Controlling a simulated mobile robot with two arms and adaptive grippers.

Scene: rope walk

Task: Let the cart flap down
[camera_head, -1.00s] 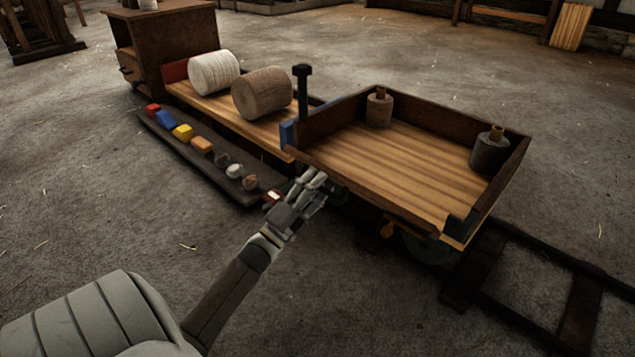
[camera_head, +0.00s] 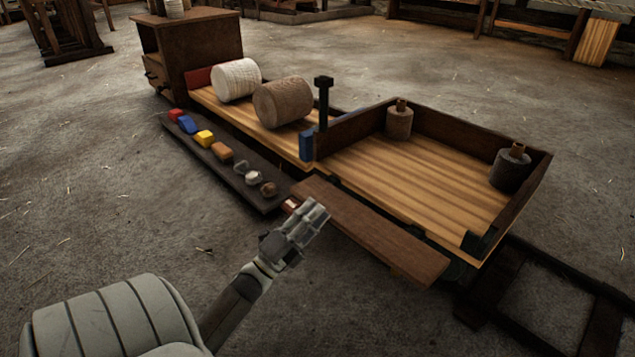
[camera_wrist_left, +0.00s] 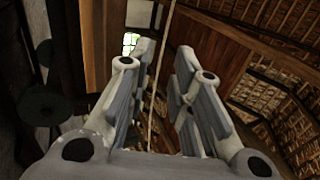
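The cart flap (camera_head: 375,232) is a long brown board along the near side of the cart bed. It is swung outward and down from the bed's edge, its broad face showing; its exact angle is hard to tell. The cart bed (camera_head: 400,178) has light planks and walls on its other sides. My left gripper (camera_head: 308,222) is just in front of the flap's left end; I cannot tell whether it touches. In the left wrist view its two fingers (camera_wrist_left: 160,95) stand apart with nothing held between them. My right gripper is not in view.
A dark board (camera_head: 235,170) with several coloured blocks lies alongside. Rails (camera_head: 570,285) run to the right. The near floor is clear.

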